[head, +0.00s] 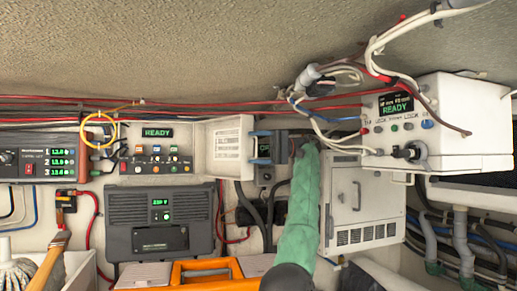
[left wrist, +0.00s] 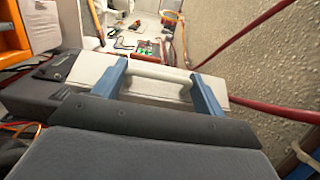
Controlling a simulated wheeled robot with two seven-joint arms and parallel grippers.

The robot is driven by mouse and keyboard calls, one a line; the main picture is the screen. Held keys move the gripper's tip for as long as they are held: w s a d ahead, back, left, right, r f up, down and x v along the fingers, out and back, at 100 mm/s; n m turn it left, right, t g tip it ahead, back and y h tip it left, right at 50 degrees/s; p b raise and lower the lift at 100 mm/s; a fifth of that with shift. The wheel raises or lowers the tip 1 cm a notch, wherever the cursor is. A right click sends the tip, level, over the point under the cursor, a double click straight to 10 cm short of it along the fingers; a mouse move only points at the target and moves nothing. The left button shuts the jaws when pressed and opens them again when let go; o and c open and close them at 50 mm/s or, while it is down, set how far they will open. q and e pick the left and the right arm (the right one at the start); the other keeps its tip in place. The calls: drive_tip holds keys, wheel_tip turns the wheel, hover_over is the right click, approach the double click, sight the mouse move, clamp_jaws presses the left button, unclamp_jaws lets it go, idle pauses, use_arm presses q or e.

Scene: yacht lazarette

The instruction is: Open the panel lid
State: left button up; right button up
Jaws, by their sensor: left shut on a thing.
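The panel (head: 157,165) is a pale box on the back wall with a lit READY screen and several coloured buttons, uncovered in the head view. Its white panel lid (head: 228,147), with printed text on the face, stands swung out to the right of the panel. My left gripper (head: 252,147) is at the lid's right edge, with its blue fingers apart above and below. In the left wrist view, my left gripper (left wrist: 160,76) is shut on a white bar handle (left wrist: 158,71) in front of the white lid (left wrist: 90,68). My right gripper is not in view.
A grey charger box (head: 160,220) is mounted below the panel. A white box with cables (head: 437,125) and a vented white cabinet (head: 362,205) stand to the right. Red cables (head: 240,101) run above the lid. An orange case (head: 207,268) is at the front.

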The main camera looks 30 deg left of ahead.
use_arm(q)
drive_tip(key=shift+a+r, duration=0.1)
drive_tip(key=o, duration=1)
drive_tip(key=shift+o, duration=0.6)
drive_tip(key=shift+s+a, duration=0.15)
drive_tip(key=shift+s, duration=0.1)
drive_tip(key=p+v, duration=0.8)
drive_tip(key=p, duration=0.3)
drive_tip(key=shift+p, duration=0.35)
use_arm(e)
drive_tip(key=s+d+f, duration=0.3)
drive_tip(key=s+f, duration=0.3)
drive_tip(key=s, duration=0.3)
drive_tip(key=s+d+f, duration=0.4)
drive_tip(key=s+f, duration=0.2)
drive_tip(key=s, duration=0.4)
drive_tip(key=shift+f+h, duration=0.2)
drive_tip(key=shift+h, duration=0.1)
